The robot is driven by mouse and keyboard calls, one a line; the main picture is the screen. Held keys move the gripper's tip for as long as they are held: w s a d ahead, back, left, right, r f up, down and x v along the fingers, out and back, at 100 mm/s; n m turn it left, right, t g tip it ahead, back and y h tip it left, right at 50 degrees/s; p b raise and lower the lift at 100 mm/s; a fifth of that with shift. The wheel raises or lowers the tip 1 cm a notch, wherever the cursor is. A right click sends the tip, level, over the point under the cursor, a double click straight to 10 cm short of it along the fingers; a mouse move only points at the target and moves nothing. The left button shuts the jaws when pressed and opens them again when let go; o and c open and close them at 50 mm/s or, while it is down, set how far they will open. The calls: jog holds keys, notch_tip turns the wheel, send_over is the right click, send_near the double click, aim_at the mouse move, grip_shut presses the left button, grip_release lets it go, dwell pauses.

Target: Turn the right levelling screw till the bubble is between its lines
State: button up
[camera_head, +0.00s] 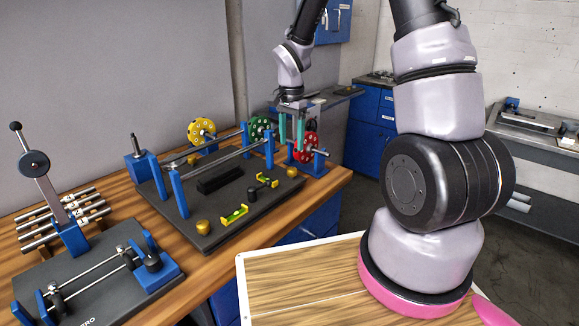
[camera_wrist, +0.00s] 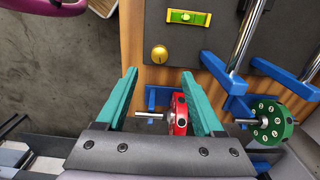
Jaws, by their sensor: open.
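The right levelling screw, a brass knob (camera_head: 292,171), sits at the right corner of the black base plate (camera_head: 215,240). The same knob shows in the wrist view (camera_wrist: 159,54), beyond my fingertips. A yellow level with a green vial (camera_head: 267,180) lies near it on the plate and also shows in the wrist view (camera_wrist: 188,17). Its bubble is too small to place against the lines. My gripper (camera_head: 291,136) has green fingers and is open, off the plate's right end near a red disc (camera_head: 308,149). In the wrist view the red disc (camera_wrist: 179,113) appears between the fingers; contact cannot be told.
A second yellow level (camera_head: 234,214) and brass knob (camera_head: 203,227) are at the plate's near end. Blue posts with rails (camera_head: 225,157) stand on the plate. Green (camera_head: 258,127) and yellow (camera_head: 201,131) discs stand behind. The wooden table's edge is close to the right knob.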

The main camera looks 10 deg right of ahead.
aim_at(292, 169)
notch_tip(292, 169, down, 10)
jog(key=shift+r, duration=0.25)
grip_shut()
jog(key=shift+n, duration=0.3)
